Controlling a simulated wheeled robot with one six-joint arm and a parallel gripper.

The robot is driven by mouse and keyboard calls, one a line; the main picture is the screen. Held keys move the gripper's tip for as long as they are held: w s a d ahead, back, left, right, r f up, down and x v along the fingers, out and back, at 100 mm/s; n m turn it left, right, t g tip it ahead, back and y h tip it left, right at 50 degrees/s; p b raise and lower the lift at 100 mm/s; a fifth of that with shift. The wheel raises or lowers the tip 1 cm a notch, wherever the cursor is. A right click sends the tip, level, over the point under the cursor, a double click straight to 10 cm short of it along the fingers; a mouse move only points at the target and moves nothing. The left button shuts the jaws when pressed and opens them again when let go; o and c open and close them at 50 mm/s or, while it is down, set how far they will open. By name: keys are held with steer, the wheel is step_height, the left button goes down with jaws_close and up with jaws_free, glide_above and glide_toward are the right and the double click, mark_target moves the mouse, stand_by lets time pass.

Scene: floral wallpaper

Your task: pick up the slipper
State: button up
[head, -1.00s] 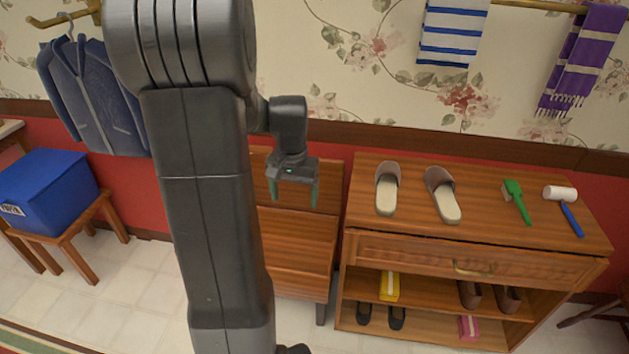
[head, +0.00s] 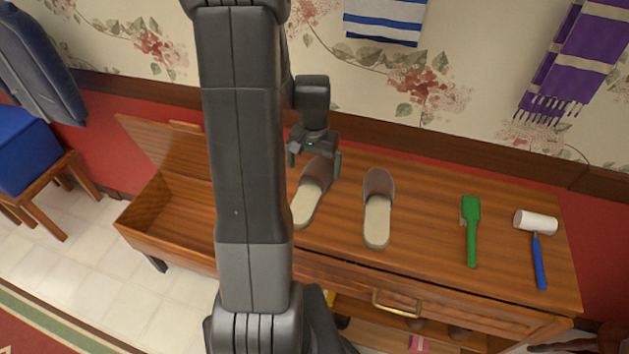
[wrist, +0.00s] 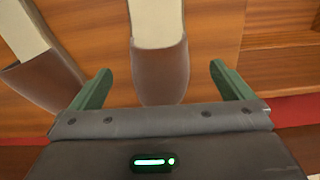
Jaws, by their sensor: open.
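Two slippers with brown-grey toe covers and cream soles lie on top of the wooden cabinet (head: 420,225). The left slipper (head: 308,205) is partly hidden by my gripper and arm in the head view. The right slipper (head: 377,215) is in full view beside it. My gripper (head: 314,166) is open and empty over the left slipper's toe end. In the wrist view, that slipper (wrist: 160,70) shows between the open fingers of my gripper (wrist: 160,70), apart from both. The right slipper (wrist: 42,75) shows at the left there.
A green brush (head: 471,228) and a blue-handled white roller (head: 536,222) lie on the right of the cabinet top. An open wooden bench (head: 165,215) stands at the left, its lid raised. The cabinet's front middle is clear.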

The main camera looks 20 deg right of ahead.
mark_target(314, 177)
steer(key=shift+f+p, duration=0.3)
steer(key=shift+f, duration=2.4)
steer(key=c, duration=1.1)
steer(key=shift+d+r, duration=0.1)
